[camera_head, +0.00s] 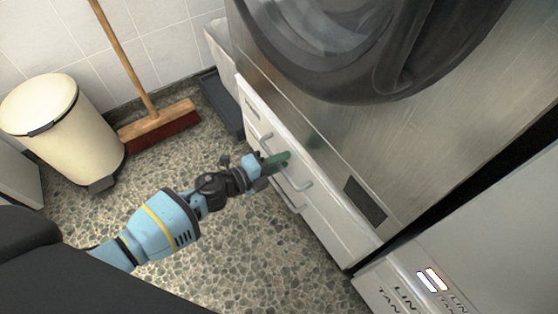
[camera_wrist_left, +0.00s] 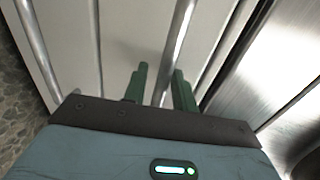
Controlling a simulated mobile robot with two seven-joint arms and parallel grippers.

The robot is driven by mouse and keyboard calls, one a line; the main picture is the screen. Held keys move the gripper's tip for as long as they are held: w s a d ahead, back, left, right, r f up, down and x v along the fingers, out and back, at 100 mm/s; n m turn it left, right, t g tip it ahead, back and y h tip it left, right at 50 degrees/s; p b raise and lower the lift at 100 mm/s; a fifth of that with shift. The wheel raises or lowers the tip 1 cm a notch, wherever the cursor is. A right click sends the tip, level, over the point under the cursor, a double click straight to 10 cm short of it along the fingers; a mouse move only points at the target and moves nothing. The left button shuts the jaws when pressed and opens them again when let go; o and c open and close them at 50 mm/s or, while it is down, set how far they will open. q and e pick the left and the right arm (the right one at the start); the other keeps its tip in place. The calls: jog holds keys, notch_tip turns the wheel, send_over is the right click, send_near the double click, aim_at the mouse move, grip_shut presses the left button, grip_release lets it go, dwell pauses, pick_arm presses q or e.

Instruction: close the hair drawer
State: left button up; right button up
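A white drawer unit (camera_head: 325,220) with grey bar handles sits under the big steel machine. No label naming a hair drawer is readable, so I cannot tell which drawer it is. My left gripper (camera_head: 277,161) is at the drawer fronts, by a handle (camera_head: 300,180). In the left wrist view, the green fingers of my left gripper (camera_wrist_left: 161,88) are apart, one on each side of a handle bar (camera_wrist_left: 180,45). A gap shows beside the bar, and no firm grip shows. I cannot tell how far any drawer stands out. My right gripper is out of view.
A broom (camera_head: 158,127) leans on the tiled wall beside a cream pedal bin (camera_head: 62,125). A dark tray (camera_head: 221,103) lies on the floor beyond the drawers. A white front with linen lettering (camera_head: 415,288) is at lower right. The pebbled floor before the drawers is clear.

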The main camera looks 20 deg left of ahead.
pick_arm(q)
jog(key=shift+r, duration=0.25)
jog(key=p+v, duration=0.3)
jog(key=v, duration=0.4)
jog(key=shift+s+a+f, duration=0.2)
jog(key=shift+s+a, duration=0.05)
jog(key=shift+s, duration=0.05)
